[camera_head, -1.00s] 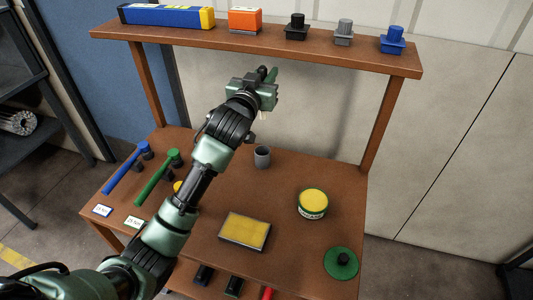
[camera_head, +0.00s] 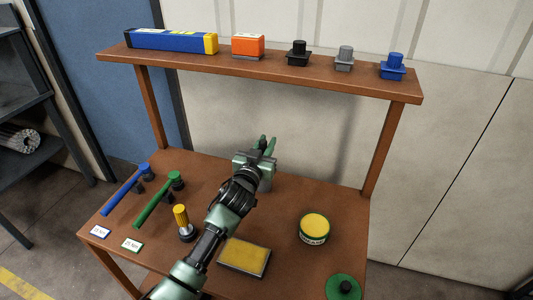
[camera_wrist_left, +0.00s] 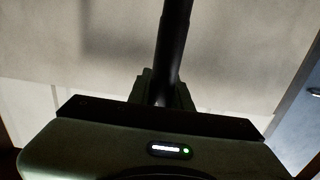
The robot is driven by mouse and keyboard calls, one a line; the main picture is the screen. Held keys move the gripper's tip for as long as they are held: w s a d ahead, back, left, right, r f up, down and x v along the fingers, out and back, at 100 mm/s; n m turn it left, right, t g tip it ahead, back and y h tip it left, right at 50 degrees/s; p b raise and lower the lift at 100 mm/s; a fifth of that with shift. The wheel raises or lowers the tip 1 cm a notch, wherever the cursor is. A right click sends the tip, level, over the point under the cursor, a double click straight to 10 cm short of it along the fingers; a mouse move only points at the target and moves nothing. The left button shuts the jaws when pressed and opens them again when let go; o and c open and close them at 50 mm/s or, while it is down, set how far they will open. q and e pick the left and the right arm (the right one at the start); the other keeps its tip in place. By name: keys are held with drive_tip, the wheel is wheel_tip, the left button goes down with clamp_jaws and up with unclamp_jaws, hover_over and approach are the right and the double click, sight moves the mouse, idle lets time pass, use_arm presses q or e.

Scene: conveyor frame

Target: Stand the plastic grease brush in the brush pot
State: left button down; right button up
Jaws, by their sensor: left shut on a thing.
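My left gripper (camera_head: 263,147) is over the back middle of the table, with its fingers pointing away from the head camera. It is shut on the plastic grease brush (camera_wrist_left: 174,45), which shows in the left wrist view as a dark, slim shaft rising from between the fingers. In the head view the brush is mostly hidden by the gripper and wrist. The grey brush pot is hidden behind my left gripper and wrist, so I cannot tell whether the brush is in, over or beside it. My right gripper is not in view.
A shelf (camera_head: 270,71) above the table carries boxes and small blocks. A yellow pad (camera_head: 244,257), a yellow-topped tin (camera_head: 314,228) and a green lid (camera_head: 343,288) are right and front.

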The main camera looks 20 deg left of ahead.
use_arm(q)
wheel_tip(320, 180, down, 3)
drive_tip(key=shift+f, duration=0.2)
drive_tip(key=shift+f+b, duration=0.15)
drive_tip(key=shift+b, duration=0.2)
drive_tip(key=c, duration=1.3)
unclamp_jaws()
drive_tip(key=s, duration=1.2)
drive_tip(key=shift+a, duration=0.2)
